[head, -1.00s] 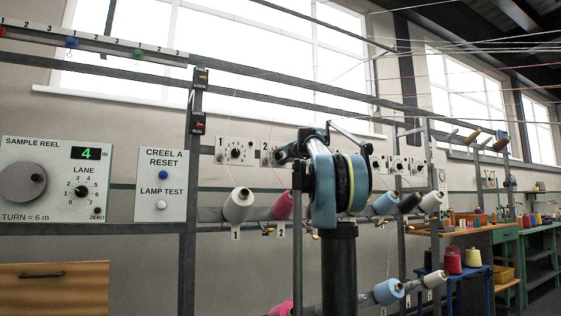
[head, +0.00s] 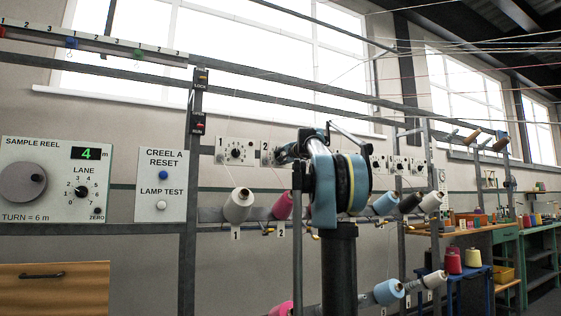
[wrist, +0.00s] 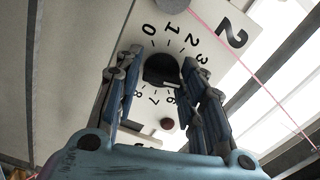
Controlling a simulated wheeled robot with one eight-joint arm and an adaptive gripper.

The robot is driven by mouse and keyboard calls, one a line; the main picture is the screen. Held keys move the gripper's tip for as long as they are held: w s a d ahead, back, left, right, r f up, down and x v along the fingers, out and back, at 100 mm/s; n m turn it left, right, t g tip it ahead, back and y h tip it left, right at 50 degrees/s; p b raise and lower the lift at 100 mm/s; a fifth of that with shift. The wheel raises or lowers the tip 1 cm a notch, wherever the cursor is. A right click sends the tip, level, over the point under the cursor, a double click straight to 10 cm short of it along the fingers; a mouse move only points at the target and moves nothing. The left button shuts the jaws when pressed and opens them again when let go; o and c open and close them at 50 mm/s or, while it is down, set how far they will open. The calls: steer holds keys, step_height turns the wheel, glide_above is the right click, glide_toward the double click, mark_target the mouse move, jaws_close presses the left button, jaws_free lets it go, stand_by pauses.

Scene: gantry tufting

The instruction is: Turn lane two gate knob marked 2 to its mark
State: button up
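The lane two panel, marked 2 (wrist: 232,32), fills the middle of the wrist view; its left edge also shows in the head view (head: 265,157). Its black knob (wrist: 160,68) sits inside a ring of printed numbers, with a white pointer line at its lower right. The right finger hides some of the numbers. A dark red button or lamp (wrist: 167,124) is on the same panel. My gripper (wrist: 161,62) is open, one finger on each side of the knob, with small gaps visible. In the head view my arm hides this knob.
The lane 1 panel (head: 235,152) is close on the left, and more gate panels (head: 398,165) are on the right. Yarn cones (head: 238,204) stick out below. A pink thread (wrist: 250,75) crosses in front of the panel. A grey rail (head: 290,78) runs above.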

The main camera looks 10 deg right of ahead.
steer(key=shift+o, duration=1.1)
steer(key=shift+d, duration=0.15)
steer(key=v, duration=1.1)
steer(key=shift+s, duration=0.35)
steer(key=shift+f, duration=0.1)
